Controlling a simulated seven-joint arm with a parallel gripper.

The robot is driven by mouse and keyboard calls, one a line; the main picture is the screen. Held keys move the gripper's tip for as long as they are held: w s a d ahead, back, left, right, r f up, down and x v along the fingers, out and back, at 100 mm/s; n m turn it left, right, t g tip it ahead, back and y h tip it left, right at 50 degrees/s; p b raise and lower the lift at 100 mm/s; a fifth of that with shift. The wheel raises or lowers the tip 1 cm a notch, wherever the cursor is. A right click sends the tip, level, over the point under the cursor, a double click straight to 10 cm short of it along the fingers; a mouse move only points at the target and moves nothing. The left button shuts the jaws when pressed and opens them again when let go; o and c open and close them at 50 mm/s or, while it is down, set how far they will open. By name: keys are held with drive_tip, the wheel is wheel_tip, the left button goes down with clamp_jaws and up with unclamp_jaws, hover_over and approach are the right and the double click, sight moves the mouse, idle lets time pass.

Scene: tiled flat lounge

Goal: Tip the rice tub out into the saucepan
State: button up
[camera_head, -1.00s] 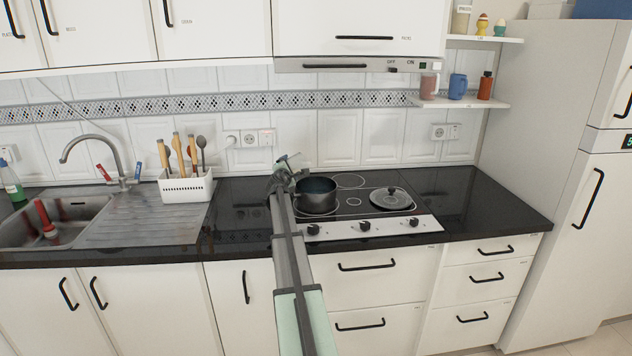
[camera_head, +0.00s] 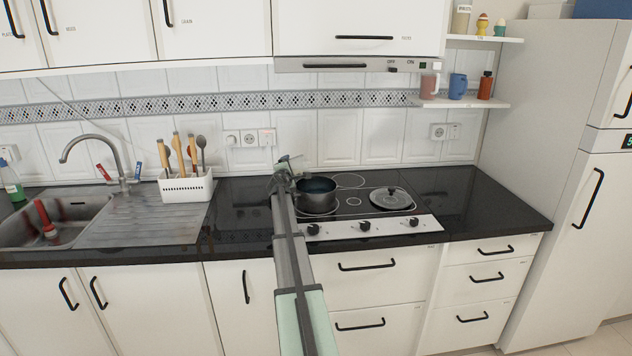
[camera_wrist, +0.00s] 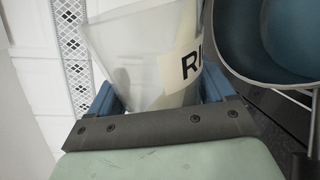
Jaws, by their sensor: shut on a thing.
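My gripper (camera_wrist: 160,96) is shut on the rice tub (camera_wrist: 145,48), with one blue finger on each side of it in the wrist view. The tub is pale and translucent, with a cream label of which "RI" shows. The tile band runs steeply in that view, so my wrist and the tub are tilted over. The saucepan (camera_head: 316,196) stands on the left of the hob. Its blue-grey inside (camera_wrist: 284,40) shows close to the right of the tub in the wrist view. My gripper (camera_head: 284,178) is just left of the pan in the head view. The tub's contents are not clear.
A lid (camera_head: 391,199) lies on the right of the hob (camera_head: 350,213). A white utensil basket (camera_head: 187,188) stands left of my arm, beside the sink (camera_head: 58,222). The dark worktop (camera_head: 470,200) is clear right of the hob. The extractor hood (camera_head: 358,65) hangs above.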

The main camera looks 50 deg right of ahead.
sight(295, 163)
drive_tip(key=shift+s+d+r+m, duration=0.6)
drive_tip(key=shift+s+m, duration=0.2)
drive_tip(key=shift+m, duration=0.2)
idle(1.2)
drive_tip(key=shift+s+d+r+m+t+y, duration=0.1)
drive_tip(key=shift+r+m+t+y, duration=0.1)
drive_tip(key=shift+r+m, duration=0.15)
drive_tip(key=shift+s+r+m+t+y, duration=0.1)
drive_tip(key=shift+r+m+t, duration=0.15)
drive_tip(key=shift+m, duration=0.2)
idle(1.1)
